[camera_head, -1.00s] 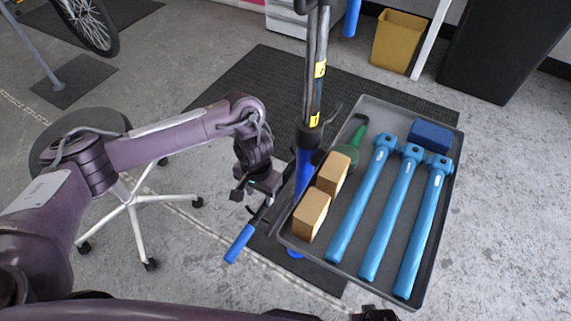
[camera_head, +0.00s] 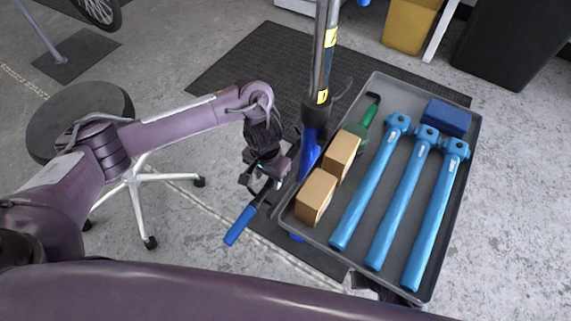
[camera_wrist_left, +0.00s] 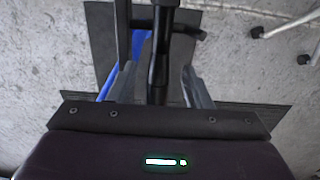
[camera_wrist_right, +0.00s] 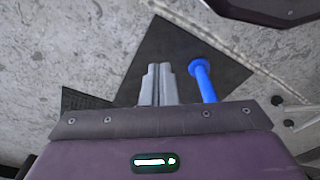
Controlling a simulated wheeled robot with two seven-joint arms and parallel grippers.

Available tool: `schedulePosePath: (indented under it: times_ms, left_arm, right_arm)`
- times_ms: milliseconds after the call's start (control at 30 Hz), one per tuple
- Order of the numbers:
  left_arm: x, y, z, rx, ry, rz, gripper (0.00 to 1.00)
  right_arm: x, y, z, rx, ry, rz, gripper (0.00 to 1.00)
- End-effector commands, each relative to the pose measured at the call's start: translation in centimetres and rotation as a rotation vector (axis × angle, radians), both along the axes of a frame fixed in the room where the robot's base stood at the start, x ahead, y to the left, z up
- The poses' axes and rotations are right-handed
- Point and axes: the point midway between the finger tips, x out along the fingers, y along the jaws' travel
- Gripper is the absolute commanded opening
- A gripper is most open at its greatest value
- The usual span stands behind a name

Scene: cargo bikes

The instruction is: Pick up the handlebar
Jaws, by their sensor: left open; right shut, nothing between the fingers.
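A black bar with a blue grip (camera_head: 240,225), which looks like the handlebar, slants beside the tray in the head view. Its far end is hidden by the stand and tray. My left gripper (camera_head: 258,184) is open at the bar's upper part, above the grip. In the left wrist view a black bar (camera_wrist_left: 160,60) runs between the parted fingers (camera_wrist_left: 155,82); I cannot tell if they touch it. My right gripper (camera_wrist_right: 158,85) is shut and empty in the right wrist view, beside a blue grip-like piece (camera_wrist_right: 204,80). In the head view it is mostly hidden below the tray.
A grey tray (camera_head: 335,246) holds three light blue tools (camera_head: 405,195), two wooden blocks (camera_head: 316,196), a green-handled tool (camera_head: 367,118) and a blue block (camera_head: 447,117). A stand post (camera_head: 325,50) rises behind it. A black stool (camera_head: 80,112) stands at left.

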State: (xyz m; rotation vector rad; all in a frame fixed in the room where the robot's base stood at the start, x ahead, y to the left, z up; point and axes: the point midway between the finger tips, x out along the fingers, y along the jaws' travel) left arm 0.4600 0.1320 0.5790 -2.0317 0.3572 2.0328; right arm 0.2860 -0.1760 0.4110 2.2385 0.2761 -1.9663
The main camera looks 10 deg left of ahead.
Motion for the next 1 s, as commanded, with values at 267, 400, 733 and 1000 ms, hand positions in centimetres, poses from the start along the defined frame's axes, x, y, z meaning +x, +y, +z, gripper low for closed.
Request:
schedulePosePath:
  times_ms: [267, 400, 733, 1000]
  left_arm:
    - [-0.2, 0.0, -2.5, -0.001, -0.001, -0.001, 0.45]
    - [-0.2, 0.0, -2.9, 0.0, -0.001, 0.0, 0.45]
    - [-0.2, 0.0, -2.9, 0.0, -0.001, -0.001, 0.38]
    - [-0.2, 0.0, -2.9, 0.0, -0.001, -0.001, 0.03]
  right_arm:
    - [0.4, 0.8, 4.6, 0.003, 0.013, 0.02, 0.0]
    - [0.4, 0.9, 5.9, 0.002, 0.018, 0.025, 0.0]
    - [0.3, 0.9, 6.3, 0.002, 0.019, 0.026, 0.0]
    - [0.4, 0.9, 6.3, 0.003, 0.018, 0.026, 0.0]
